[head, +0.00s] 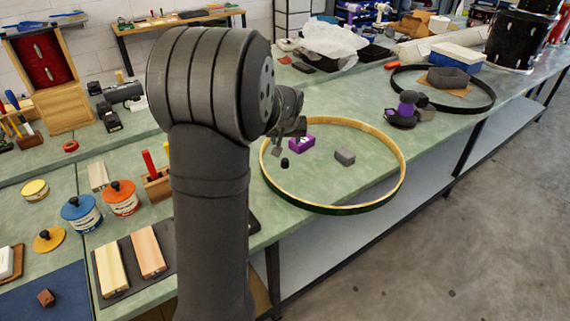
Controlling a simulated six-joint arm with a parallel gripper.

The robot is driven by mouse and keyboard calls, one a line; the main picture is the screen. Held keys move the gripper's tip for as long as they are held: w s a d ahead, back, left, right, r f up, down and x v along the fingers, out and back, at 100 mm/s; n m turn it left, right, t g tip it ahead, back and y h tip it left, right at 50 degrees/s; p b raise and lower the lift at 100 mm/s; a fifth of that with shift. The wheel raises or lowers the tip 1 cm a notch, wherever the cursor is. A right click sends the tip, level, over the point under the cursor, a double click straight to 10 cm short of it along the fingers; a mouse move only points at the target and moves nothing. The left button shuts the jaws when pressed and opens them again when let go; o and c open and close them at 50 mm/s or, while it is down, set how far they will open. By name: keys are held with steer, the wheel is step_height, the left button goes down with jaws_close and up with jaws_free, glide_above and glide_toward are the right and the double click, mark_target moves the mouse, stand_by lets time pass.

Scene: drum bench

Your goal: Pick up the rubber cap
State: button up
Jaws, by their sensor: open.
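A small black piece, which looks like the rubber cap (285,162), stands on the green bench top inside a large wooden hoop (390,196). It is near the hoop's left side. My gripper (287,143) is just above and behind it in the head view, over the hoop's inside, and its jaws are open. No contact with the cap shows. My arm hides part of the wrist and the bench behind it.
Inside the hoop are a purple block (302,142) and a grey block (344,157). A purple-and-black tool (404,110) stands right of the hoop. Blue (82,214) and orange (121,199) tins are left of my arm.

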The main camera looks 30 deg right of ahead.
mark_target(285, 160)
steer(key=x, duration=1.6)
steer(key=shift+a+f, duration=0.15)
steer(key=shift+f, duration=0.05)
steer(key=c, duration=1)
